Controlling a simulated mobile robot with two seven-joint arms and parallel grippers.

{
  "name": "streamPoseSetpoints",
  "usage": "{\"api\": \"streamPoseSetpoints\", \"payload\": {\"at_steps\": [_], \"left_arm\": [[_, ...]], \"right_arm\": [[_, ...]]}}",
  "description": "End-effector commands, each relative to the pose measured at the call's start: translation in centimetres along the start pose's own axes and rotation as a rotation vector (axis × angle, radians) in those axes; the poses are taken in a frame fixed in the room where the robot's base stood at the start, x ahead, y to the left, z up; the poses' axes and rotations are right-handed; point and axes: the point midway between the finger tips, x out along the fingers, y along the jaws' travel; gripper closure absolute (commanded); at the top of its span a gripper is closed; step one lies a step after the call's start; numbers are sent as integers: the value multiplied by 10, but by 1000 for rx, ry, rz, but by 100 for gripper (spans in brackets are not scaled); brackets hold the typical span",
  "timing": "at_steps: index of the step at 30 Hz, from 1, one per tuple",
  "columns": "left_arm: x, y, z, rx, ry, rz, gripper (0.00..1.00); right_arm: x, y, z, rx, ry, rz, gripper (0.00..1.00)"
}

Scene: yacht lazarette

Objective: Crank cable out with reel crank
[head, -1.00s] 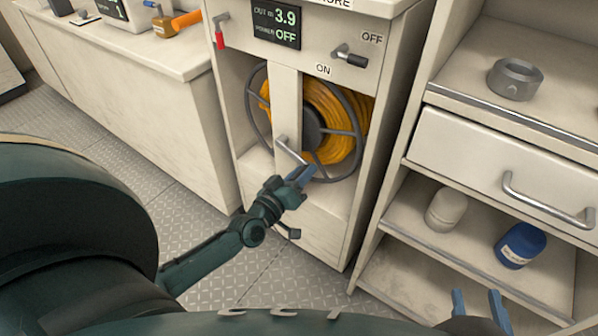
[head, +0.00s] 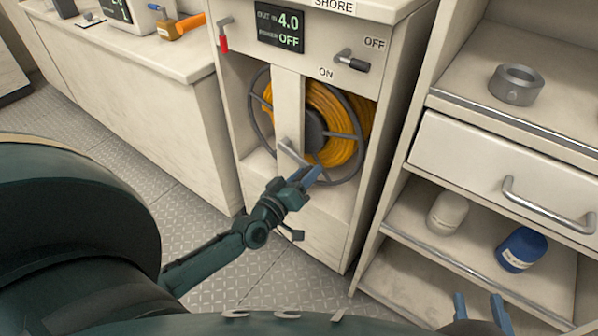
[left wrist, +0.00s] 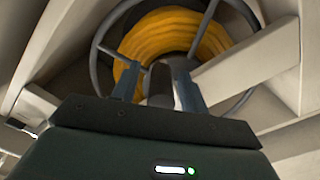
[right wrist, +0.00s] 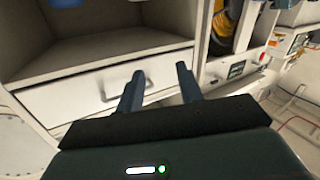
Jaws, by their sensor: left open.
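The cable reel (head: 345,128), with a grey rim and orange cable wound on it, sits in the open bay of the white cabinet. A white upright post (head: 287,112) crosses in front of it. The reel crank (head: 290,153) shows as a silver bar in front of the post's lower end. My left gripper (head: 312,176) is at the crank, its fingers open. In the left wrist view a dark crank grip (left wrist: 160,84) stands between the two fingers; contact cannot be told. The display (head: 279,29) reads OUT 4.0 and power OFF. My right gripper (head: 478,306) is open and empty.
A red-handled lever (head: 223,38) and a dark-handled ON/OFF switch (head: 352,62) are on the cabinet's front panel. At right, shelves hold a grey ring (head: 516,84), a white jar (head: 447,212) and a blue jar (head: 521,248). A drawer (head: 480,160) is shut.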

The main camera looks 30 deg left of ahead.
Motion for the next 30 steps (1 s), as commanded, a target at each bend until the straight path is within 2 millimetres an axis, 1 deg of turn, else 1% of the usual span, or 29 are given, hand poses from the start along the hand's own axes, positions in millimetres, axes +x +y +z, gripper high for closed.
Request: {"api": "streamPoseSetpoints", "payload": {"at_steps": [2,5,12,15,18,21,24,30], "left_arm": [[-6,0,0,1,-2,-2,56],[-21,0,0,1,-4,-3,56],[-75,1,0,2,-5,-2,56],[-96,1,0,0,-5,-1,56],[-112,1,0,2,-4,0,56],[-123,1,0,0,-1,1,56],[-128,2,0,0,1,3,56],[-130,1,0,1,1,3,56]], "right_arm": [[0,0,-1,2,-4,-1,64],[0,1,-2,6,-25,-3,64],[-3,4,0,37,-110,3,64],[-4,4,1,46,-136,1,64],[-5,5,2,52,-155,0,64],[-6,5,2,56,-169,-1,64],[-6,5,3,58,-176,-2,64],[-6,5,4,59,-179,-3,64]]}}
